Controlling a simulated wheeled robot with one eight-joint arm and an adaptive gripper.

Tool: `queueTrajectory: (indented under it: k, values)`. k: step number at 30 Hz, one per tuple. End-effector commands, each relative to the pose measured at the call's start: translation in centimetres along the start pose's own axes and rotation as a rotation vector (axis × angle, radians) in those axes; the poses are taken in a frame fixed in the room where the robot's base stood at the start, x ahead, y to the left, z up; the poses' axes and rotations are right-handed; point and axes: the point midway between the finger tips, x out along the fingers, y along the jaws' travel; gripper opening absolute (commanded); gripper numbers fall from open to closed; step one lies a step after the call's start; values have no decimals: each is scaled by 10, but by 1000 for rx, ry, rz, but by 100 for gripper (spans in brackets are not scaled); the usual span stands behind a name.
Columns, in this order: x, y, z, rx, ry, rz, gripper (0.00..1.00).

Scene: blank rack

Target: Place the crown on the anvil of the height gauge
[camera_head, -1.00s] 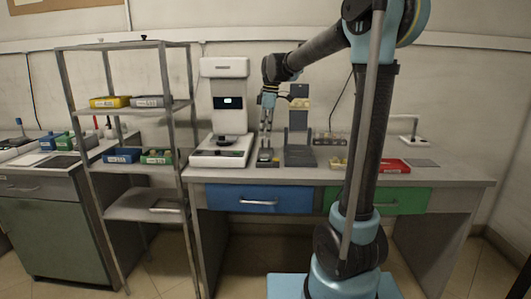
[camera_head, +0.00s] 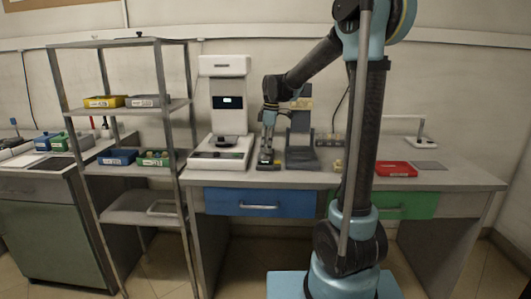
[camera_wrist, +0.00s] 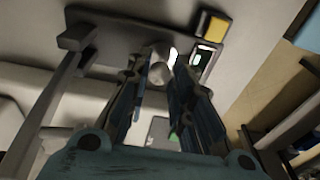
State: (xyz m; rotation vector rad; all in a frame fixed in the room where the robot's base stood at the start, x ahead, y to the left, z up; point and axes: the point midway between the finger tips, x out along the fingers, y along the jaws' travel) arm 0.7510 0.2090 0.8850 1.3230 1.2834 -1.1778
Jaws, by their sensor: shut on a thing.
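My gripper (camera_head: 266,151) points down over the bench, in front of the grey stand. In the wrist view its two fingers (camera_wrist: 165,82) are closed around a small pale rounded piece, the crown (camera_wrist: 160,70), which shows between the fingertips. Below it is a small dark instrument that looks like the height gauge (camera_wrist: 110,22), with a flat base, an arm or post at the left, a small lit display and a yellow patch. In the head view its low dark body (camera_head: 265,164) is at the fingertips. I cannot tell whether the crown touches the anvil, which is hidden.
A white machine with a screen (camera_head: 227,95) stands close left of my gripper. A dark grey stand (camera_head: 301,140) is close right. A red tray (camera_head: 396,169) and a grey mat (camera_head: 430,167) lie further right. A metal shelf (camera_head: 122,43) with bins stands left.

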Motion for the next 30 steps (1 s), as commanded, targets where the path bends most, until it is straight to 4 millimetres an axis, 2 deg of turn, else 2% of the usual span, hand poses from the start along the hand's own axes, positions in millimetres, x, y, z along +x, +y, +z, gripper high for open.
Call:
queueTrajectory:
  k: [3, 6, 17, 18, 20, 30]
  values:
    - [16, 0, 2, 1, 0, 0, 12]
    - [22, 0, 3, 1, 0, 0, 12]
    - [25, 0, 4, 1, 0, 0, 12]
    - [25, 0, 4, 1, 0, 0, 28]
    - [25, 0, 4, 0, 0, 0, 41]
    - [24, 0, 3, 0, 0, 0, 41]
